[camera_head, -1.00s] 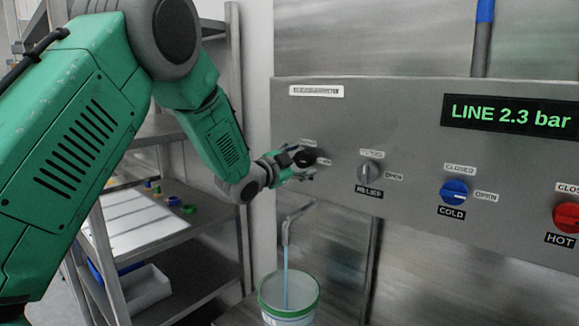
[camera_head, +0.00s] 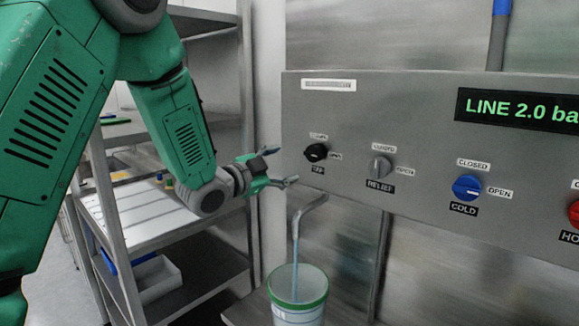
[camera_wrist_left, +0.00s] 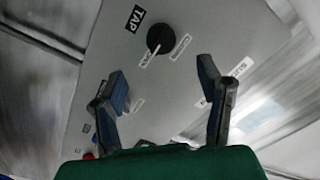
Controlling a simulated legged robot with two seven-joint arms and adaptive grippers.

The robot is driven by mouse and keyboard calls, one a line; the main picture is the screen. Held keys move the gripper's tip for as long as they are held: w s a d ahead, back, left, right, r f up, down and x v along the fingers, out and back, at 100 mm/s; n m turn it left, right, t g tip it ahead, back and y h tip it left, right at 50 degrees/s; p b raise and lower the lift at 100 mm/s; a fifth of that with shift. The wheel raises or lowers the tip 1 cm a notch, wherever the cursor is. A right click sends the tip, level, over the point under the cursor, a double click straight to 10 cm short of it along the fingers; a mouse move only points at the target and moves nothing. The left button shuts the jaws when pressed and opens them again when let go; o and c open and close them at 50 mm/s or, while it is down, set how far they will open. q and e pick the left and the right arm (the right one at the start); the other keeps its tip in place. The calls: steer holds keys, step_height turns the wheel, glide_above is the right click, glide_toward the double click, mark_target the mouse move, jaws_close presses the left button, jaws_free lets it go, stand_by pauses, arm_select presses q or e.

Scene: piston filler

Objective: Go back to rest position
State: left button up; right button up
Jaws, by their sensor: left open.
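My left gripper (camera_head: 279,166) is open and empty in the head view, a little to the left of the black tap knob (camera_head: 316,152) and apart from it. In the left wrist view its two fingers (camera_wrist_left: 166,88) are spread, with the tap knob (camera_wrist_left: 161,39) beyond them on the grey panel. Below, blue liquid runs from the spout (camera_head: 301,215) into a white bucket with a green rim (camera_head: 297,284). My right gripper is not in view.
The grey panel (camera_head: 420,120) also bears the relief knob (camera_head: 380,166), the blue cold knob (camera_head: 466,188) and the red hot knob (camera_head: 574,212). Its display (camera_head: 520,109) reads LINE 2.0. A metal shelf (camera_head: 150,225) with a white bin (camera_head: 157,279) stands at left.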

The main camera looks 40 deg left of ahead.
arm_select(q)
steer(key=s+d+f+n+g, duration=0.2)
steer(key=s+d+f+g, duration=0.1)
steer(key=f, duration=0.6)
steer(key=s+d+f+n+g, duration=0.1)
steer(key=s+d+f+g, duration=0.1)
steer(key=f, duration=0.7)
steer(key=s+d+f+n+g, duration=0.2)
steer(key=s+d+f+g, duration=0.1)
steer(key=f, duration=0.5)
steer(key=s+d+f+n+g, duration=0.1)
steer(key=s+d+f+g, duration=0.1)
steer(key=s+f, duration=0.4)
steer(key=s+d+f+n+g, duration=0.2)
steer(key=s+f, duration=0.4)
steer(key=s, duration=0.7)
steer(key=s+d+f+n+g+y, duration=0.1)
steer(key=s+d+f+g, duration=0.3)
steer(key=s+f, duration=0.3)
steer(key=s+g, duration=0.1)
steer(key=s, duration=0.2)
